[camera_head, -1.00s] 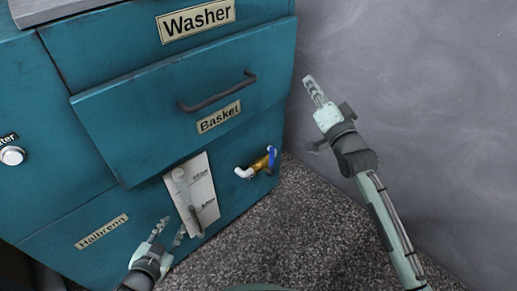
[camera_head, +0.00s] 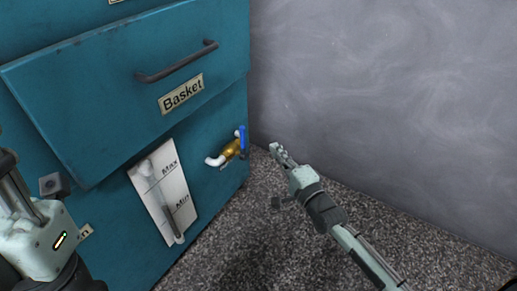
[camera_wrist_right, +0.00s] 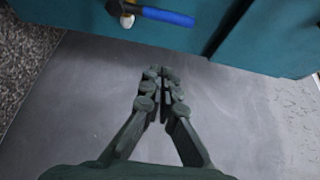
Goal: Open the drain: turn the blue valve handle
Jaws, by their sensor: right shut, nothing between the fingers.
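The blue valve handle (camera_head: 242,140) sits upright on a brass tap (camera_head: 230,151) with a white spout, low on the right part of the teal cabinet front. In the right wrist view the blue handle (camera_wrist_right: 168,16) shows at the top, beyond the fingers. My right gripper (camera_head: 274,148) is shut and empty, to the right of the handle and apart from it. Its closed fingers (camera_wrist_right: 162,72) also show in the right wrist view. My left arm shows at the left edge of the head view; its fingertips are not clearly visible.
The teal drawer labelled Basket (camera_head: 125,85) juts out above the tap, with a dark handle (camera_head: 177,62). A Max/Min level gauge (camera_head: 163,193) is left of the tap. A grey wall (camera_head: 390,100) stands at right. The speckled floor (camera_head: 235,245) is clear below.

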